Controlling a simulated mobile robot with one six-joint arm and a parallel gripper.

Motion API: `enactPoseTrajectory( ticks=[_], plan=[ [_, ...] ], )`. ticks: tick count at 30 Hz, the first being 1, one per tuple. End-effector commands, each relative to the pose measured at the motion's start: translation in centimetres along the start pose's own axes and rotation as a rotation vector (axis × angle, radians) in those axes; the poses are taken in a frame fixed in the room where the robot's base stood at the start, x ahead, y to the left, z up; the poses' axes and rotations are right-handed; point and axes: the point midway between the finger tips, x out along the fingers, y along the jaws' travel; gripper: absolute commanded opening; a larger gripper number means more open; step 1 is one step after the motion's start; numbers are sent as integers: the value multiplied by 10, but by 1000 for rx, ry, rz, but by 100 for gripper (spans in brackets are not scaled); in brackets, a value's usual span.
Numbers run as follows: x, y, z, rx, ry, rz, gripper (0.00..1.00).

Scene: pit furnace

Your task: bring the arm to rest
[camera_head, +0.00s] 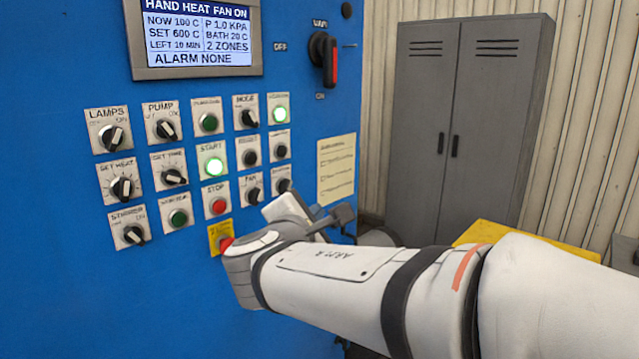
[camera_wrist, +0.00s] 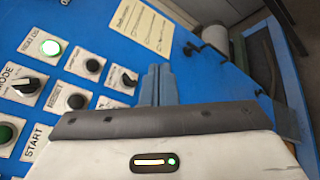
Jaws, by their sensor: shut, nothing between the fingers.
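My arm reaches in from the right in the head view, and its wrist is bent close to the blue control panel (camera_head: 80,290). My gripper's fingers (camera_wrist: 158,84) are together and empty in the wrist view, in front of the panel's right part. In the head view the wrist partly hides the emergency button on its yellow plate (camera_head: 225,243). I cannot tell from these views whether any part of the arm touches the panel.
The screen (camera_head: 197,33) reads HAND HEAT FAN ON, NOW 100 C, ALARM NONE. A paper note (camera_head: 336,168) is on the panel. A grey cabinet (camera_head: 460,130) stands behind, right.

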Motion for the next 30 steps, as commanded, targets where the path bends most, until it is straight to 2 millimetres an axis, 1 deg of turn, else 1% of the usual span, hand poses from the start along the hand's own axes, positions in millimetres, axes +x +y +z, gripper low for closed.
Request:
enactPoseTrajectory(
  ticks=[1,2,3,5,6,8,9,11,12,15,18,19,21,24,27,30],
  plan=[
    [9,-38,19,86,-18,-118,0],
    [11,-60,28,142,-25,-188,0],
    [12,-88,37,219,-36,-278,0],
    [9,-128,49,340,-58,-411,0],
    [5,-154,56,424,-76,-495,0],
    [-5,-190,63,556,-106,-618,0],
    [-14,-213,66,646,-128,-697,0],
    [-28,-243,68,787,-164,-810,0],
    [-39,-260,67,885,-189,-880,0],
    [-66,-296,62,1134,-260,-1044,0],
    [-90,-318,53,1373,-327,-1173,0],
    [-96,-322,50,1437,-345,-1204,0],
    [-107,-329,44,1568,-381,-1262,0],
    [-116,-333,37,1701,-416,-1316,0],
    [-121,-334,33,1768,-433,-1342,0],
    [-122,-334,33,1778,-436,-1346,0]
  ],
)
